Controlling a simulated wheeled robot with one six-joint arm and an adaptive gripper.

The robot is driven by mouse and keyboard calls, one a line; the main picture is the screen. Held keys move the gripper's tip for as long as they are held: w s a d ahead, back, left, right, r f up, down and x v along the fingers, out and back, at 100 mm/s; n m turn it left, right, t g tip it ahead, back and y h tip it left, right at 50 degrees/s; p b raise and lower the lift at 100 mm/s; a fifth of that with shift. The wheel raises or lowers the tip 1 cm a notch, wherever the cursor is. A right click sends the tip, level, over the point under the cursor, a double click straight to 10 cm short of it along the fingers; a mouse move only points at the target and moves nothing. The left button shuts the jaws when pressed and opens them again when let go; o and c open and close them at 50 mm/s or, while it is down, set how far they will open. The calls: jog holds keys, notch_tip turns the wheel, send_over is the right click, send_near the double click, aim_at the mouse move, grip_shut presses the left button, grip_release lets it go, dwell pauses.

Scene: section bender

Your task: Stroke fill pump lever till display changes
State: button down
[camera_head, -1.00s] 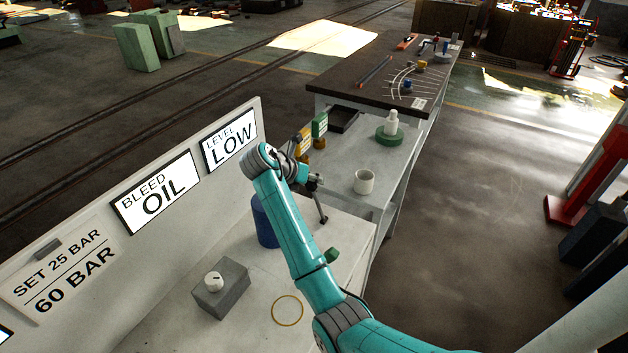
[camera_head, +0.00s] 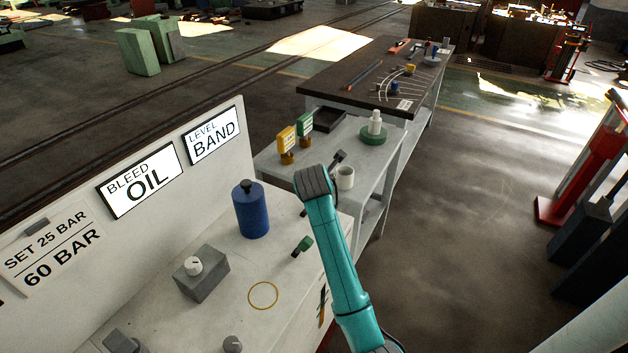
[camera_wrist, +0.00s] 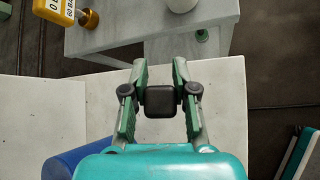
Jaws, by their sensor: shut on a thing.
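The level display (camera_head: 212,137) on the upright panel reads "LEVEL BAND". In the wrist view, my gripper (camera_wrist: 160,72) is closed around a black block-shaped grip (camera_wrist: 160,101), which I take to be the pump lever's handle. The grip sits between both green fingers. In the head view, my teal wrist hides most of the gripper and lever. A dark piece shows beside the wrist, but I cannot tell which part it is. The lever's lower end is not clearly seen.
A blue cylinder (camera_head: 251,212) stands left of my arm. A grey box with a white knob (camera_head: 194,265) and a yellow ring (camera_head: 263,295) are on the bench.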

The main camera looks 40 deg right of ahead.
jog(key=shift+s+d+f+m+t, duration=0.2)
jog(key=shift+s+f+t, duration=0.1)
jog(key=shift+s, duration=0.2)
jog(key=shift+s+d+f+m+t, duration=0.2)
jog(key=shift+s+f+t, duration=0.1)
jog(key=shift+s, duration=0.15)
jog(key=c, duration=0.9)
grip_release()
jog(key=v, duration=1.2)
